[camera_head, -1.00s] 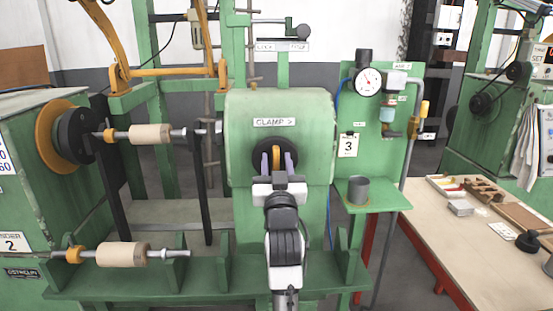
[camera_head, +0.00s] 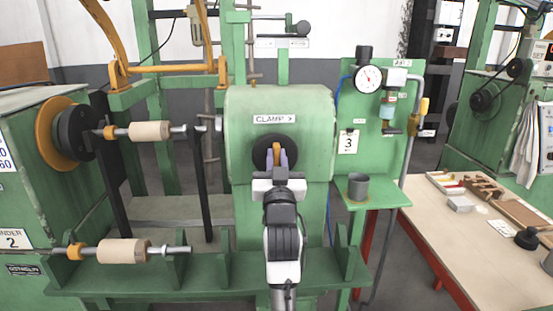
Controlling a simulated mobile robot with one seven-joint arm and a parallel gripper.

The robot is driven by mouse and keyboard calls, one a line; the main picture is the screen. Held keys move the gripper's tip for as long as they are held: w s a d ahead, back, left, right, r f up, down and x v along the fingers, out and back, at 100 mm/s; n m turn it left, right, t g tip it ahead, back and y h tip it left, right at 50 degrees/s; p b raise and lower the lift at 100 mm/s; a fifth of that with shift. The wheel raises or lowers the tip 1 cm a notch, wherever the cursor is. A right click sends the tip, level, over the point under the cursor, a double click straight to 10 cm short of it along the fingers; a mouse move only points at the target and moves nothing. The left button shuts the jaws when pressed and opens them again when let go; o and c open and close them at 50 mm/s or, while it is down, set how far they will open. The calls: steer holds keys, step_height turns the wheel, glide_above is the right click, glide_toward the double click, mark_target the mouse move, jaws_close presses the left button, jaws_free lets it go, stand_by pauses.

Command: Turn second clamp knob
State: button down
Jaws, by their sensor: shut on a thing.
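The clamp knob sits on the front of the green housing under the "CLAMP >" label (camera_head: 274,119). It shows as a round black disc (camera_head: 262,155) with an orange bar grip (camera_head: 276,152) at its centre. My gripper (camera_head: 276,160) is in front of it, its two purple-grey fingers shut on the orange grip. The fingers and wrist hide the lower part of the knob. Only a narrow piece of the orange grip shows above and between the fingers.
Left of the housing, a spindle holds a pale coil former (camera_head: 150,132); another coil former (camera_head: 122,252) lies lower on a rod. A pressure gauge (camera_head: 368,78) and grey cup (camera_head: 358,187) are at right. A cluttered workbench (camera_head: 470,250) stands far right.

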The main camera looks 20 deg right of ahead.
steer(key=m+g+h+p, duration=0.1)
steer(key=m+h, duration=0.1)
steer(key=m, duration=0.4)
steer(key=m+g+h, duration=0.1)
steer(key=m, duration=0.1)
steer(key=m+h, duration=0.1)
steer(key=m, duration=0.1)
steer(key=shift+d+f+g, duration=0.2)
steer(key=shift+d+g, duration=0.05)
steer(key=shift+g, duration=0.15)
steer(key=shift+a+f+m+g+y+b, duration=0.2)
steer(key=shift+m+g+y, duration=0.75)
steer(key=shift+m, duration=2.8)
steer(key=shift+d+f+m+g+y+b, duration=0.25)
steer(key=shift+m+g+y, duration=0.65)
steer(key=shift+m, duration=2.8)
steer(key=shift+a+f+m+g+y+b, duration=0.2)
steer(key=shift+f+m+g+y, duration=0.7)
steer(key=shift+m, duration=2.85)
steer(key=shift+r+g+h, duration=0.25)
steer(key=shift+r+g, duration=0.1)
steer(key=shift+r, duration=0.05)
